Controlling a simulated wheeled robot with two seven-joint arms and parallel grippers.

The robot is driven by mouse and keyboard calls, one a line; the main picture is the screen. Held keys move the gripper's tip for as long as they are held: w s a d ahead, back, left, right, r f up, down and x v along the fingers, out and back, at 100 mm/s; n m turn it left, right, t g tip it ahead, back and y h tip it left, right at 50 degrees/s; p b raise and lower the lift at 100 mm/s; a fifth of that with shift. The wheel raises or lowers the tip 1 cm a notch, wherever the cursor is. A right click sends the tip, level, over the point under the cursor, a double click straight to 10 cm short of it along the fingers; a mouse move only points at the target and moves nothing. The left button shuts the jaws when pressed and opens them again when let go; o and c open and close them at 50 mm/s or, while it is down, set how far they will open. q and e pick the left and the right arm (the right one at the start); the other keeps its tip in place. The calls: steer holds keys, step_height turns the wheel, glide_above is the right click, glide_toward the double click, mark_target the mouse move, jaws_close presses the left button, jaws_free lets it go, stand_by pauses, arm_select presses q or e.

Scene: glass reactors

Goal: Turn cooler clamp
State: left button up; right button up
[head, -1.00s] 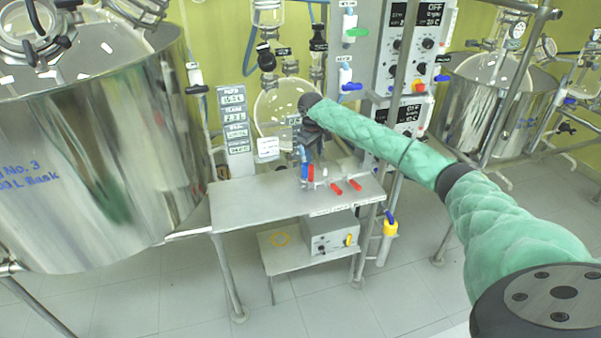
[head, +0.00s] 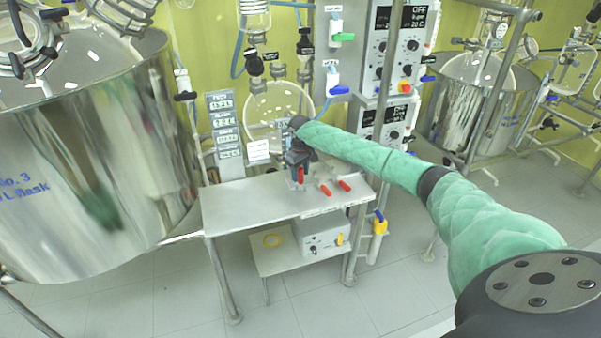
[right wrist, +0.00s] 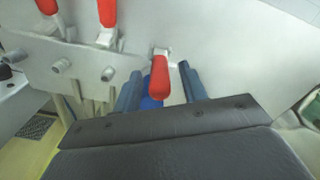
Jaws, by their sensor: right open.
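Several red-handled valves or clamps sit along a metal manifold at the back of the small steel table. One red handle (right wrist: 158,78) is in the middle of the right wrist view, between the two blue fingers of my right gripper (right wrist: 160,88). It also shows in the head view (head: 301,175), right by my right gripper (head: 298,163). The fingers are open, one on each side of the handle; I cannot tell whether they touch it. Two more red handles (head: 325,190) (head: 345,185) stand to the right. Which one is the cooler clamp is not readable. My left gripper is not in view.
A large steel vessel (head: 85,150) stands left. The steel table (head: 255,203) is mostly bare. A control panel (head: 395,60) and posts rise behind right. A round glass vessel (head: 280,105) hangs behind the gripper. A grey box (head: 325,235) is on the lower shelf.

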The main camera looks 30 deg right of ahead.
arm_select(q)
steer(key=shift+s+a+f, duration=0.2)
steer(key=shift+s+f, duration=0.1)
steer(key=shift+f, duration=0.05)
arm_select(e)
steer(key=shift+f, duration=0.65)
jaws_close()
